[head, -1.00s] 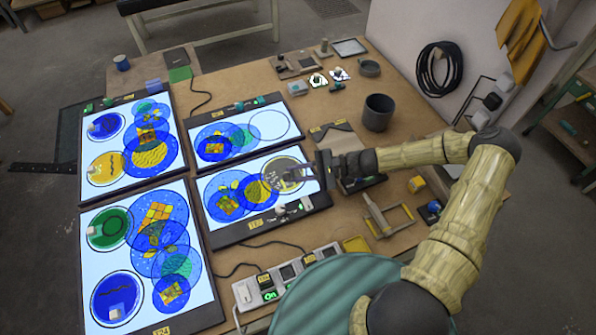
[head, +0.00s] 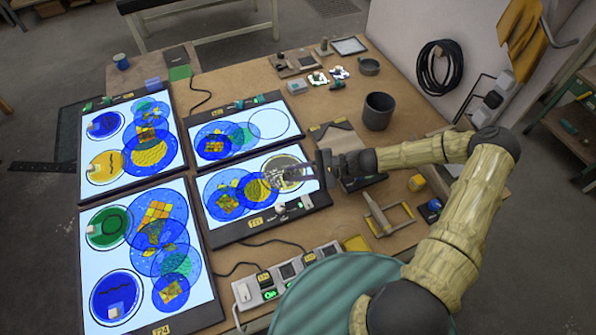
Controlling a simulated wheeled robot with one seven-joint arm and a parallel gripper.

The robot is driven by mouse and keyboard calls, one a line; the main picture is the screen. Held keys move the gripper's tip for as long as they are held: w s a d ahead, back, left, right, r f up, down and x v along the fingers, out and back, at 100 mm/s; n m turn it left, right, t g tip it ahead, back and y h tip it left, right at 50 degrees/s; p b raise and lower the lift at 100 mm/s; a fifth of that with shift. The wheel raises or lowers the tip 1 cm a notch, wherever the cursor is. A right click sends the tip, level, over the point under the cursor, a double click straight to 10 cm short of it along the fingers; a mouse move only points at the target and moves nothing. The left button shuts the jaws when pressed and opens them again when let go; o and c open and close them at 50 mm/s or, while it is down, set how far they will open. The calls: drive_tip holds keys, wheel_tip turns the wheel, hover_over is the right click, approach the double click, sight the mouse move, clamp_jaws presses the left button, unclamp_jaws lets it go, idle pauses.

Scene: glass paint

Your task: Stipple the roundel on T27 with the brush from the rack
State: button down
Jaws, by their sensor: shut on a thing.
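The light panel (head: 212,217) at the middle front carries a yellow tag (head: 255,222), too small to read surely; it seems to be T27. The roundel (head: 283,180) at its right end has a dark, speckled grey surface with yellowish patches. My gripper (head: 321,168) is at the panel's right edge, shut on what appears to be the brush (head: 302,173). The brush is thin and dark and reaches left over the roundel. Its tip blends into the speckles, so I cannot tell whether it touches the glass.
Other lit panels with coloured roundels lie at left (head: 186,250) and behind (head: 190,130). A dark grey pot (head: 378,112) stands behind my arm. A power strip (head: 290,272) with lit switches is in front.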

idle(0.8)
wheel_tip(320, 180, up, 2)
drive_tip(key=shift+r+p, duration=0.1)
drive_tip(key=shift+p, duration=0.65)
drive_tip(key=shift+w, duration=0.1)
drive_tip(key=shift+w+d+b, duration=0.1)
drive_tip(key=shift+w+b, duration=0.55)
drive_tip(key=shift+w, duration=0.6)
drive_tip(key=shift+w+d, duration=0.1)
drive_tip(key=shift+w, duration=0.4)
drive_tip(key=shift+f+b, duration=0.65)
drive_tip(key=shift+f, duration=0.2)
